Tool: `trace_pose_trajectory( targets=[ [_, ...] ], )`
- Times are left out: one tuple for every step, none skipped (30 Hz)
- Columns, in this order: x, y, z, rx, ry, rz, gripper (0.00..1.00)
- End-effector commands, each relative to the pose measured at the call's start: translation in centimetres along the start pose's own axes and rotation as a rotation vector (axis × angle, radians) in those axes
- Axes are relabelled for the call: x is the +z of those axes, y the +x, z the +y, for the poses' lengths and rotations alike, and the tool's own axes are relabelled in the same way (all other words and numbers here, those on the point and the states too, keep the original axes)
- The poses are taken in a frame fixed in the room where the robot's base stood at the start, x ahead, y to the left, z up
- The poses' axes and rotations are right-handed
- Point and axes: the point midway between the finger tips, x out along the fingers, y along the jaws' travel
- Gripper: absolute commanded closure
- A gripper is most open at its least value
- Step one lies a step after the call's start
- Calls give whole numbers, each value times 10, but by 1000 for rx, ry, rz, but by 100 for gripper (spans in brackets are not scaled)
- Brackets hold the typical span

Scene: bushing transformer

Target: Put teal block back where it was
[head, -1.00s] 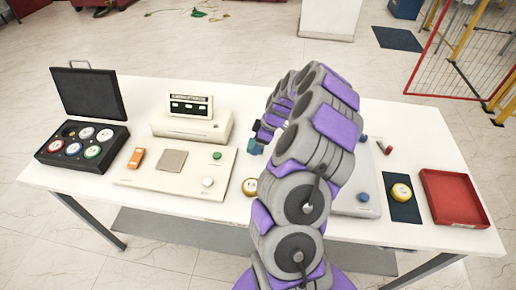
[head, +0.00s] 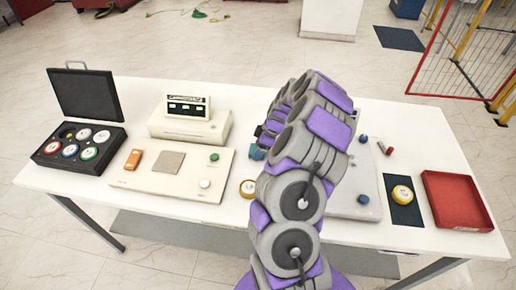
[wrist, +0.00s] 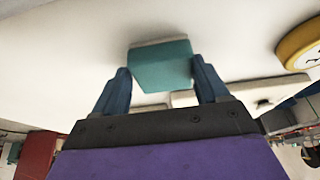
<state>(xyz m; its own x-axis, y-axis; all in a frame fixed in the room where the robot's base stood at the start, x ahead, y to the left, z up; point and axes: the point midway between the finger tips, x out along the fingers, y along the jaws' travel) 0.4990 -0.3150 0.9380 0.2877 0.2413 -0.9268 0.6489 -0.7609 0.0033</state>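The teal block (head: 257,153) shows in the head view just left of my arm, over the middle of the white table. In the wrist view the teal block (wrist: 162,66) sits between the two blue fingers of my gripper (wrist: 161,78), with a finger against each side. My gripper looks shut on it. In the head view my arm hides most of the gripper. Whether the block touches the table is unclear.
The white table (head: 120,203) holds a cream panel (head: 190,184), a display box (head: 189,108), and an open black case (head: 85,146) with several coloured discs. A yellow disc (head: 248,189) lies near my arm. Another yellow disc (head: 402,194) sits on a dark mat beside a red tray (head: 456,201).

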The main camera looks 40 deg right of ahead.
Motion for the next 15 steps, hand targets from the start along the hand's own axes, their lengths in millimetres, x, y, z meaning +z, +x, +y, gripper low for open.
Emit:
trace_pose_trajectory(
  targets=[
    [1,1,-1,-2,0,-3,21],
    [1,1,-1,-2,0,-3,18],
    [1,1,-1,-2,0,-3,14],
    [1,2,-2,-2,0,-4,12],
    [0,2,-2,-2,-1,-4,9],
    [0,2,-2,-2,-1,-5,9],
    [0,2,-3,-2,-1,-5,9],
    [-1,2,-3,-2,-1,-5,9],
    [-1,2,-3,-1,-1,-5,9],
    [-1,2,-3,-2,-1,-5,9],
    [-1,2,-3,-2,-1,-5,9],
    [-1,2,-3,-2,-1,-4,9],
    [-1,2,-3,-2,-1,-4,9],
    [0,1,-3,-2,-1,-4,9],
    [0,1,-2,-2,-1,-3,9]
  ],
)
